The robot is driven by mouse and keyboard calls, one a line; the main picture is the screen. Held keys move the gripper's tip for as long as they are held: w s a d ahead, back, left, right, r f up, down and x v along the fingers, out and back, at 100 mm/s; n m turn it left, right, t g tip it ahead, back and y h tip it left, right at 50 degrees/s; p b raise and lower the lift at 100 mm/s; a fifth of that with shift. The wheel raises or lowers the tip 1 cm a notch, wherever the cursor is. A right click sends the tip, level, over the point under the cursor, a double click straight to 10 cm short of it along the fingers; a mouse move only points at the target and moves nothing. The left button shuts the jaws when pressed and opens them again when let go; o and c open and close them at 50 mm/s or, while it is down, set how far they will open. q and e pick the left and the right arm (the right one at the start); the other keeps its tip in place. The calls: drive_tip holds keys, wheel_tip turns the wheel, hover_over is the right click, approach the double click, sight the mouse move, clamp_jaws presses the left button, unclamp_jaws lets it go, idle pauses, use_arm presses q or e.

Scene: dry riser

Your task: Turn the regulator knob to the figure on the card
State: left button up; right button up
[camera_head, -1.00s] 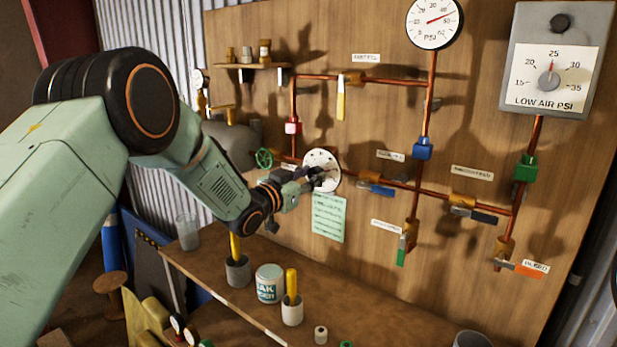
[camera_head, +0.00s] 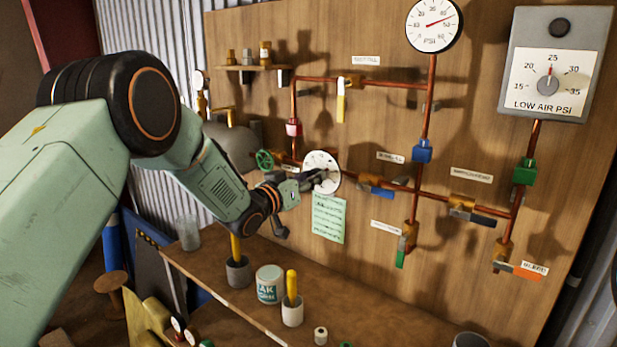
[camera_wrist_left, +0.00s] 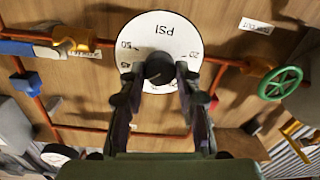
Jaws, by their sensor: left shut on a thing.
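The regulator's white round dial (camera_head: 322,160) is on the wooden panel, with a dark knob at its centre. In the left wrist view the dial (camera_wrist_left: 160,35) reads PSI upside down, with 50 and 20 visible near the knob (camera_wrist_left: 159,68). My left gripper (camera_head: 318,178) is at the dial, its fingers shut on the knob; they also show in the left wrist view (camera_wrist_left: 158,90). The fingers hide part of the scale. The green card (camera_head: 328,218) hangs just below the dial; its writing is too small to read. My right gripper is not in view.
Copper pipes with a blue-handled valve (camera_head: 376,189) run right of the dial, and a green handwheel (camera_head: 264,160) is close at its left. A PSI gauge (camera_head: 434,24) and a LOW AIR PSI box (camera_head: 551,65) are above right. A shelf with a tin (camera_head: 269,284) runs below.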

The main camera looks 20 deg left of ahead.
use_arm(q)
drive_tip(key=n, duration=0.3)
drive_tip(key=n+p, duration=0.1)
drive_tip(key=shift+r+n, duration=0.25)
drive_tip(key=shift+n, duration=0.05)
drive_tip(key=n+p, duration=0.1)
drive_tip(key=n, duration=0.3)
drive_tip(key=shift+w+a, duration=0.1)
drive_tip(key=n+p, duration=0.1)
drive_tip(key=n, duration=0.3)
drive_tip(key=shift+n, duration=0.4)
drive_tip(key=shift+n+p, duration=0.35)
drive_tip(key=shift+n, duration=1.45)
drive_tip(key=o, duration=1.2)
drive_tip(key=shift+w+f, duration=0.1)
drive_tip(key=shift+f, duration=0.15)
drive_tip(key=shift+c, duration=0.2)
